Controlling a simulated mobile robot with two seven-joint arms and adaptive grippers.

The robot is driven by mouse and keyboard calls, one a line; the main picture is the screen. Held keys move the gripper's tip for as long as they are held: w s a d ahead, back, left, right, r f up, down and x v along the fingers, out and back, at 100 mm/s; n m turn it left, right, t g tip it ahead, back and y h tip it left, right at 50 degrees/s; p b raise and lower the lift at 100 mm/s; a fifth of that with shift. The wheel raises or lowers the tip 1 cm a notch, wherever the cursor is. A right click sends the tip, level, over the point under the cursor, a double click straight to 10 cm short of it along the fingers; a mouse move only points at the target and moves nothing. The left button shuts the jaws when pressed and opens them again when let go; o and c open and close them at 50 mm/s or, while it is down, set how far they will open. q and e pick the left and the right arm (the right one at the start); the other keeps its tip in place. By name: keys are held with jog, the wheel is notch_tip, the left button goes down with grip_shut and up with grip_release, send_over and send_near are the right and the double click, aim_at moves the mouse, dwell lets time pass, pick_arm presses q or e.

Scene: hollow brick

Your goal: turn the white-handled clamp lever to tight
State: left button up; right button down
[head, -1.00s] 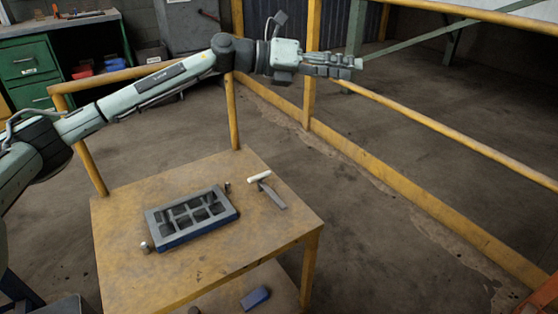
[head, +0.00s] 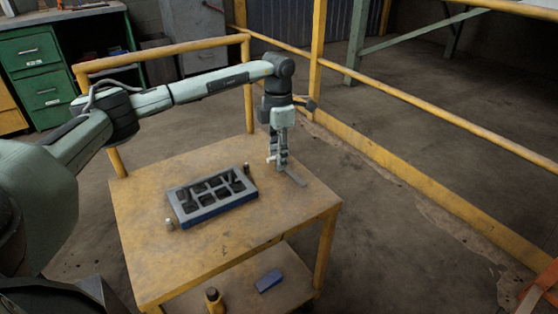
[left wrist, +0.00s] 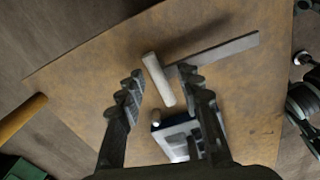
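The clamp lever has a short white handle (left wrist: 158,80) and a flat grey bar (left wrist: 215,54). In the head view the bar (head: 295,178) lies at the right of the yellow table, and a small part of the white handle (head: 271,160) shows beside my fingers. My left gripper (head: 281,165) points down over the lever. In the left wrist view the left gripper (left wrist: 161,76) is open, with the handle between its fingertips and a gap visible on each side. I cannot tell the exact height of the fingertips against the handle. My right gripper is out of view.
A grey grid-like mould (head: 212,192) with a blue lower side stands left of the lever on the yellow table (head: 150,255). Small knobs stand at its ends. A blue block (head: 269,281) lies on the lower shelf. Yellow railings (head: 440,210) run behind and right.

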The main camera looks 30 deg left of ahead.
pick_arm(q)
jog(key=shift+f, duration=0.9)
